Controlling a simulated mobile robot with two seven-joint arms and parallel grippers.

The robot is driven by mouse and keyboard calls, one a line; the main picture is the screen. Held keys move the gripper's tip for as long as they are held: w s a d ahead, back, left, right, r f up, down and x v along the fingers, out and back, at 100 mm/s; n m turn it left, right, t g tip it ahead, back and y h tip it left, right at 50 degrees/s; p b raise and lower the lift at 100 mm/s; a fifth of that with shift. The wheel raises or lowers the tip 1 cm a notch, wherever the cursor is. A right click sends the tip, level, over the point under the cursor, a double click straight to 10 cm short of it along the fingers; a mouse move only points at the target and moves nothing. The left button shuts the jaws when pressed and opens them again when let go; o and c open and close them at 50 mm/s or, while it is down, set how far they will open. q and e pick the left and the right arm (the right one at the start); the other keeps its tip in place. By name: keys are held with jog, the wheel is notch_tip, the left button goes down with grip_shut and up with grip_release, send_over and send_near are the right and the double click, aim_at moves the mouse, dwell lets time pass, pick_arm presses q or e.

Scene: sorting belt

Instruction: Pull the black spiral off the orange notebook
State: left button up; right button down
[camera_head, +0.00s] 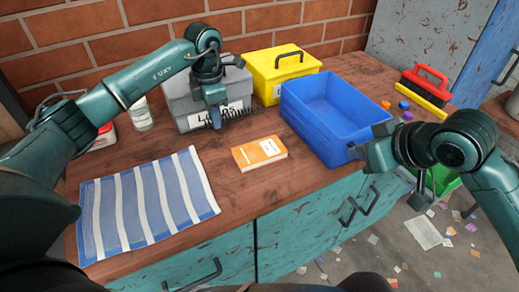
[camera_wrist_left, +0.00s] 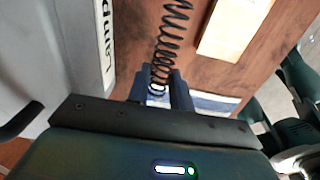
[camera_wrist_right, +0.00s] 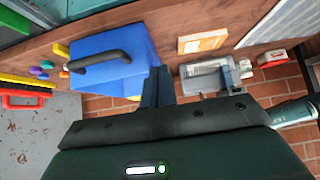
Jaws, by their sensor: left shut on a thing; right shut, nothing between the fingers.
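The orange notebook (camera_head: 259,153) lies flat on the wooden bench; it also shows in the left wrist view (camera_wrist_left: 232,25) and the right wrist view (camera_wrist_right: 203,41). My left gripper (camera_head: 214,118) is shut on the black spiral (camera_head: 238,112) in front of the grey box. In the left wrist view the spiral (camera_wrist_left: 173,35) stretches away from the fingers (camera_wrist_left: 160,82), with a strip of bench between it and the notebook. My right gripper (camera_head: 357,152) is shut and empty at the front right corner of the blue bin; its fingers (camera_wrist_right: 158,85) show in the right wrist view.
A blue open bin (camera_head: 325,140) stands right of the notebook. A grey box (camera_head: 180,103) and a yellow box (camera_head: 265,80) stand behind. A striped blue cloth (camera_head: 108,220) lies at left. Small coloured caps (camera_head: 404,105) and a red brush (camera_head: 428,82) lie at right.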

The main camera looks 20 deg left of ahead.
pick_arm(q)
jog(key=r+p, duration=0.1)
jog(key=w+a+r+p, duration=0.1)
jog(key=r, duration=0.1)
jog(key=w+a+r+p, duration=0.1)
jog(key=shift+r, duration=0.4)
jog(key=shift+s, duration=0.1)
dwell(0.4)
jog(key=s+d+r+p, duration=0.1)
jog(key=s+d+p, duration=0.3)
jog(key=s+d, duration=0.7)
jog(key=shift+d+r, duration=0.35)
jog(key=shift+d, duration=0.6)
jog(key=shift+r+p, duration=0.1)
jog(key=shift+p, duration=0.2)
